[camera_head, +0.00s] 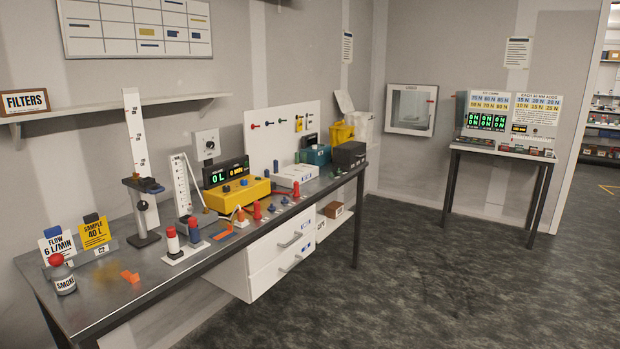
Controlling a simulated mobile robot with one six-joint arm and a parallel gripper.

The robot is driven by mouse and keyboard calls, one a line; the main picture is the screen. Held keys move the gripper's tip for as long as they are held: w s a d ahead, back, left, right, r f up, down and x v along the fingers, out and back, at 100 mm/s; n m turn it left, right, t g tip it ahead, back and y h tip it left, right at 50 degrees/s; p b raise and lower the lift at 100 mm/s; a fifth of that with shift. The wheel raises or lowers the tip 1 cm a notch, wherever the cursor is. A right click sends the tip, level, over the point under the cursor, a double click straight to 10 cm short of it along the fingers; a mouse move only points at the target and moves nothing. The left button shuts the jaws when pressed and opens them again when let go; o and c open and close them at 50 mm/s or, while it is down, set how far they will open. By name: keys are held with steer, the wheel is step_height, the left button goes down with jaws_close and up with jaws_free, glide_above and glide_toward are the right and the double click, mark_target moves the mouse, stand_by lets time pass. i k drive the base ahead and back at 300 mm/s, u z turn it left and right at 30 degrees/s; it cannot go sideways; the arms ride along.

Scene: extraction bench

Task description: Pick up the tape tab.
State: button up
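An orange angular piece (130,276), which looks like the tape tab, lies on the grey bench top (165,279) near its front left part. A second orange strip (222,234) lies farther along the bench, in front of the yellow box; I cannot tell for sure which of the two is the tape tab. Nothing covers either one. My gripper is not in view.
A red-capped SMOKE bottle (62,276) stands left of the orange piece. Behind it are the FLOW sign (57,247) and the SAMPLE sign (95,233). A flow stand (143,240) and a white base with red and blue vials (184,251) stand to its right. The floor in front is clear.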

mark_target(133, 278)
steer(key=u, duration=0.15)
steer(key=i, duration=0.85)
steer(key=u, duration=4.5)
steer(key=i, duration=0.1)
steer(key=z, duration=3.1)
